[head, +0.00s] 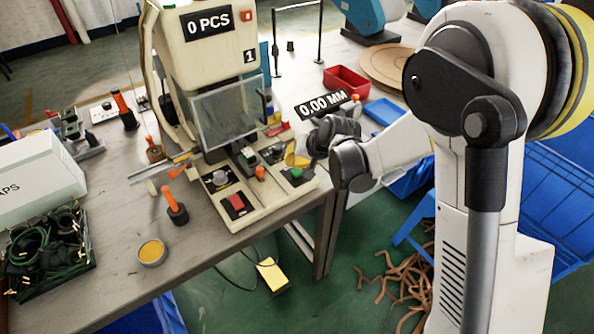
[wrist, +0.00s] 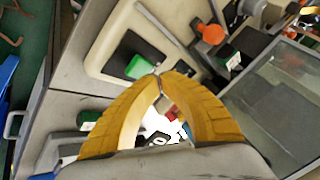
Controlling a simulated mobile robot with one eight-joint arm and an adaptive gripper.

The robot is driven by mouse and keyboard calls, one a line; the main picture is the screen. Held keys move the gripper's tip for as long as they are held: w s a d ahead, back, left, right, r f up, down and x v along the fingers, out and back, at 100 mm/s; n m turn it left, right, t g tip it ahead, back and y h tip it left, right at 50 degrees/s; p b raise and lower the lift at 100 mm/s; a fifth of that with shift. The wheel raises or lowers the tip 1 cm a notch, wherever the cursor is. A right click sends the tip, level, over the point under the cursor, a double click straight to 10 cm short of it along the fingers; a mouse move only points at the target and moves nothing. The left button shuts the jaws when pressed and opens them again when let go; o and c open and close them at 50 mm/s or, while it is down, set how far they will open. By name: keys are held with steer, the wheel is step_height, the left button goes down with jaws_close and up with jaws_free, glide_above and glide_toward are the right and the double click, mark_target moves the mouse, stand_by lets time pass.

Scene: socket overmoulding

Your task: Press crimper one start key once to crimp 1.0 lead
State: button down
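Crimper one (head: 215,50) is a cream machine on the bench, with a "1" plate and a display reading 0 PCS. A green key (head: 296,173) sits on a dark patch at the right of its base; I cannot read a label on it. The green key also shows in the wrist view (wrist: 138,67), just beyond my fingertips. A red key (head: 237,203) sits at the front of the base. My gripper (head: 292,160) has yellow fingers whose tips meet in the wrist view (wrist: 159,78). It holds nothing and is above the green key; contact cannot be told.
A clear guard (head: 228,108) fronts the crimper. An orange knob (head: 260,172) stands left of the green key. A 0.00 MM display (head: 322,104) and a red bin (head: 346,82) lie behind my gripper. A yellow pedal (head: 272,275) is on the floor.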

mark_target(294, 169)
steer(key=shift+f+b, duration=0.45)
steer(key=shift+f+b, duration=0.5)
stand_by(0.7)
steer(key=shift+r, duration=0.1)
steer(key=shift+r+p, duration=0.65)
steer(key=shift+r, duration=0.2)
steer(key=shift+r+p, duration=1.7)
steer(key=shift+r, duration=0.85)
